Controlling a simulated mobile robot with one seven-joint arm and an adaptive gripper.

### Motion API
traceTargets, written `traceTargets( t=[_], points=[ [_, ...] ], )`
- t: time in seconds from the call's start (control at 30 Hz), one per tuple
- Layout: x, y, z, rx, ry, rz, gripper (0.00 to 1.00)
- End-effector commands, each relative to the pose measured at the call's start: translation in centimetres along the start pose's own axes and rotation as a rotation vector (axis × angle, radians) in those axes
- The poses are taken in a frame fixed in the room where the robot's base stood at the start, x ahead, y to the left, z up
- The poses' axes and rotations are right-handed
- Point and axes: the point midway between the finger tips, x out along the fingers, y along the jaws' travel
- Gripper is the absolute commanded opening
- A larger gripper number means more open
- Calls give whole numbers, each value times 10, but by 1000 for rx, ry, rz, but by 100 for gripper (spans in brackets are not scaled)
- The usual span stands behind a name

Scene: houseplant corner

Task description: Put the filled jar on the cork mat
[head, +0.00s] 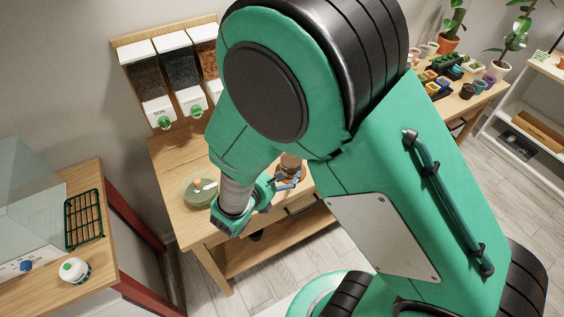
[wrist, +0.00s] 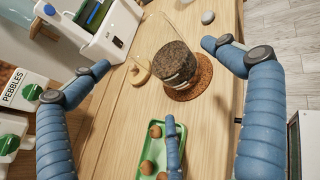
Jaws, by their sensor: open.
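The filled jar (wrist: 174,66), clear glass with dark contents, stands upright on the round cork mat (wrist: 204,76) in the wrist view. The mat's rim shows around its lower right side. My gripper (wrist: 158,76) is open, with blue fingers spread wide on the near side of the jar. No finger appears to touch the jar, and nothing is held. In the head view the jar (head: 291,161) is partly hidden behind my arm and fingers, and my gripper (head: 287,183) reaches over the table by it.
A green tray (wrist: 146,176) with several brown balls lies nearer, under one finger. A beige round piece (wrist: 139,72) lies left of the jar. A white appliance (wrist: 107,38) and a pebble dispenser (wrist: 20,88) stand at left. A glass bowl (head: 199,188) sits on the table.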

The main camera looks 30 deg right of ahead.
Motion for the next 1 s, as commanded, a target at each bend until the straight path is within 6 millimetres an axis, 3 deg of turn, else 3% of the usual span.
traceTargets(
  t=[0.5, 1.0],
  points=[
    [-52, 1, 0, -1, 0, 1, 100],
    [-60, 0, 0, 0, -1, -1, 100]
  ],
)
